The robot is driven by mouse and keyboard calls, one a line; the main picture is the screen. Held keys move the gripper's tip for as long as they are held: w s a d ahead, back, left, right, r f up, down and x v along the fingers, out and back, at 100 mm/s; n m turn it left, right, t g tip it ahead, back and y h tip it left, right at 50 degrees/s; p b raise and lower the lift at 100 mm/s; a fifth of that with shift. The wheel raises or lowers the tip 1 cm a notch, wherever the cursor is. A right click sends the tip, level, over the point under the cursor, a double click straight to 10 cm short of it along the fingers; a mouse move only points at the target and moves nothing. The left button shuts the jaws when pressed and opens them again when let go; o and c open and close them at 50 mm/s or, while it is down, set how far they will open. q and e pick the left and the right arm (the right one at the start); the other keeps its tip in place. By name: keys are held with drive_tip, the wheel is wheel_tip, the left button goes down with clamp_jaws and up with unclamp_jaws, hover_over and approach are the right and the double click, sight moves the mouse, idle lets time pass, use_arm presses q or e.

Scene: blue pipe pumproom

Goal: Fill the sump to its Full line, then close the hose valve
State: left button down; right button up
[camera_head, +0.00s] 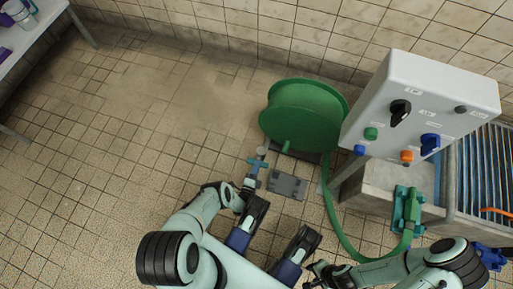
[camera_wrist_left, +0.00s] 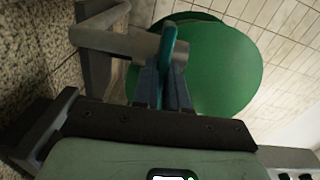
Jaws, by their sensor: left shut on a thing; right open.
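A valve with a teal handle (camera_head: 257,163) on a grey pipe stands on the floor by the hose reel. My left gripper (camera_head: 249,182) is shut on this handle; the left wrist view shows the teal handle (camera_wrist_left: 168,46) between the fingers beside the grey pipe (camera_wrist_left: 125,42). The green hose (camera_head: 337,225) runs from the reel to a green nozzle (camera_head: 412,211) in a teal holder at the sump side. The concrete-edged sump (camera_head: 385,178) is mostly hidden by the control box; no Full line is readable. My right gripper (camera_head: 317,272) is open near the bottom edge, apart from the hose.
The green hose reel (camera_head: 303,113) stands near the tiled wall. A grey control box (camera_head: 425,100) with several knobs and buttons is on the right, with a blue grating (camera_head: 485,165) behind it. A grey plate (camera_head: 287,185) lies on the floor.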

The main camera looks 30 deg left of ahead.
use_arm(q)
drive_tip(key=shift+a+n, duration=0.1)
drive_tip(key=shift+n, duration=7.8)
drive_tip(key=c, duration=1.2)
unclamp_jaws()
drive_tip(key=shift+o, duration=0.2)
drive_tip(key=shift+s, duration=0.1)
